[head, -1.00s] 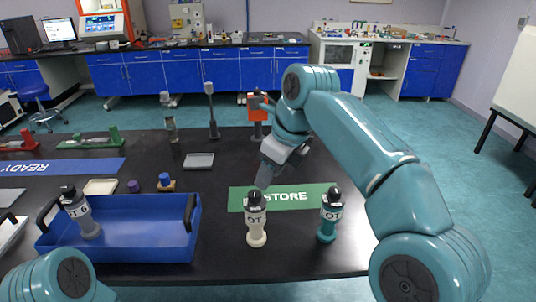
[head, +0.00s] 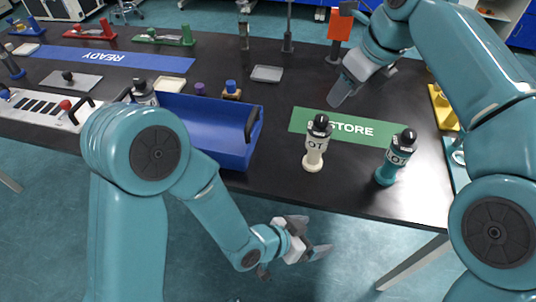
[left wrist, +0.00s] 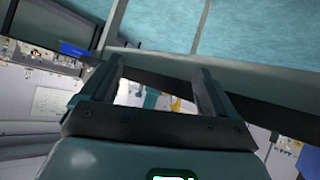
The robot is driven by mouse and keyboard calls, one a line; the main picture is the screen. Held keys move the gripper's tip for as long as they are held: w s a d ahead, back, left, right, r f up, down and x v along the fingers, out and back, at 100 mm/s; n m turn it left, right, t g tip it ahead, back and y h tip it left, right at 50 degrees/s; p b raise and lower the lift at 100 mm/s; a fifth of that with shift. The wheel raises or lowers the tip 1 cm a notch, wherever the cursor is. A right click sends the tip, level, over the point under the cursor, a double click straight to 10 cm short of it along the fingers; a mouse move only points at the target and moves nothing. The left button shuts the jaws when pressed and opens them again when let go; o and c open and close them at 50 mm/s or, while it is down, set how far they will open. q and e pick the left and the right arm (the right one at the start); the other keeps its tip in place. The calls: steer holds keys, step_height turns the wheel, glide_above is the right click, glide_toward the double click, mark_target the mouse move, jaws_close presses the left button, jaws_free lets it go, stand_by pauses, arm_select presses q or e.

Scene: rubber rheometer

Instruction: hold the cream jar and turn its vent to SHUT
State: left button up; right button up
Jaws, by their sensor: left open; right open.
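The cream jar (head: 314,150) stands upright at the front left of the green STORE mat (head: 370,130), in the head view. It has a pale body marked OT and a black top; its vent setting is too small to read. My left gripper (head: 314,238) is open and empty, below the jar in the picture, apart from it and beyond the table's front edge. Its two spread fingers show in the left wrist view (left wrist: 158,80), with nothing between them. My right gripper (head: 343,95) is open, behind the jar, pointing down near the mat's rear edge.
A teal jar (head: 394,160) stands right of the cream jar. A small grey dish (head: 267,74) and an orange-red device (head: 340,28) are behind.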

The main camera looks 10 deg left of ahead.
mark_target(324, 131)
arm_select(q)
steer(key=w+a+r+t+h, duration=0.1)
steer(key=w+a+r, duration=0.1)
steer(key=r, duration=0.1)
steer(key=w+a+r+t+h, duration=0.1)
steer(key=w+a+r+t, duration=0.1)
steer(key=w+r, duration=0.1)
steer(key=w+a+r+t+h, duration=0.1)
steer(key=w+a+r, duration=0.1)
steer(key=w+r, duration=0.1)
steer(key=shift+w+a+r+m, duration=0.1)
steer(key=shift+a+r+m, duration=0.1)
steer(key=shift+r, duration=0.2)
steer(key=shift+a+r+m, duration=0.1)
steer(key=shift+r+m, duration=0.1)
steer(key=shift+r, duration=0.15)
steer(key=w+a+r+t+h, duration=0.1)
steer(key=a+r+t, duration=0.15)
steer(key=a, duration=0.35)
steer(key=x, duration=1.6)
steer(key=shift+w+r, duration=0.2)
steer(key=shift+r, duration=0.05)
